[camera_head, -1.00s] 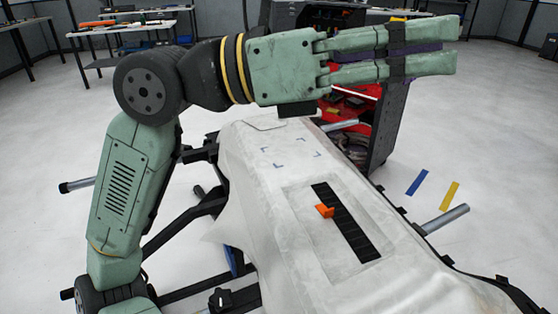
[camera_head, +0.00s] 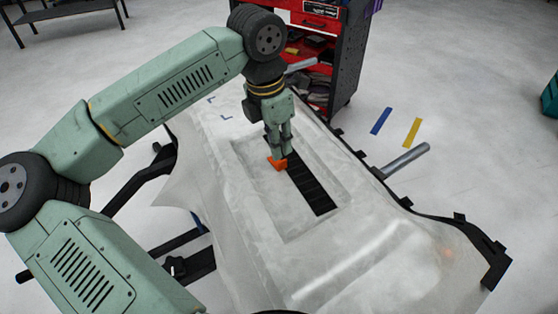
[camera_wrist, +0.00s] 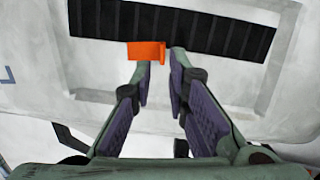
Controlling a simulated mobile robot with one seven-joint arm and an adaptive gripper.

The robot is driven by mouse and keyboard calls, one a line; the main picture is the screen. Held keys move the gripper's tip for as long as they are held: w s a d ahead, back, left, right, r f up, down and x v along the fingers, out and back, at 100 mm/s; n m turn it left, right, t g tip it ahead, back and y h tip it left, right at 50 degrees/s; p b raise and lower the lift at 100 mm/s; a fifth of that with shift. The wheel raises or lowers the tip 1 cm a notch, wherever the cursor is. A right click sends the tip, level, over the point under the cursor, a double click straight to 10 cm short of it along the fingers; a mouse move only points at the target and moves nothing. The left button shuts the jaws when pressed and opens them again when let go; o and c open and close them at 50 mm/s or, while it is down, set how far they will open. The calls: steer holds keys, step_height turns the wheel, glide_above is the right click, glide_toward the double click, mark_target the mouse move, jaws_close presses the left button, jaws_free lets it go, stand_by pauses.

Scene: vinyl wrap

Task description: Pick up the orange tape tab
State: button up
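The orange tape tab (camera_head: 277,163) sticks up at the far left edge of a black slotted strip (camera_head: 312,190) on the white-wrapped panel (camera_head: 250,200). My gripper (camera_head: 281,150) points down at the tab, its fingertips close to it. In the wrist view the tab (camera_wrist: 146,51) shows just beyond the fingertips of my gripper (camera_wrist: 160,68), mostly by the left finger. The fingers are apart with a gap between them, and the tab's right end reaches into the line of that gap. I cannot tell whether a finger touches the tab.
A red tool cart (camera_head: 310,50) stands behind the panel. A blue strip (camera_head: 381,121) and a yellow strip (camera_head: 412,132) lie on the floor to the right. A grey bar (camera_head: 406,160) juts out from the panel's right side. The panel top around the strip is clear.

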mark_target(282, 161)
steer(key=f, duration=0.1)
steer(key=f+p, duration=0.1)
steer(key=f, duration=0.1)
steer(key=d+f, duration=0.1)
steer(key=f, duration=0.1)
steer(key=shift+w+p, duration=0.15)
steer(key=shift+p, duration=0.15)
jaws_close()
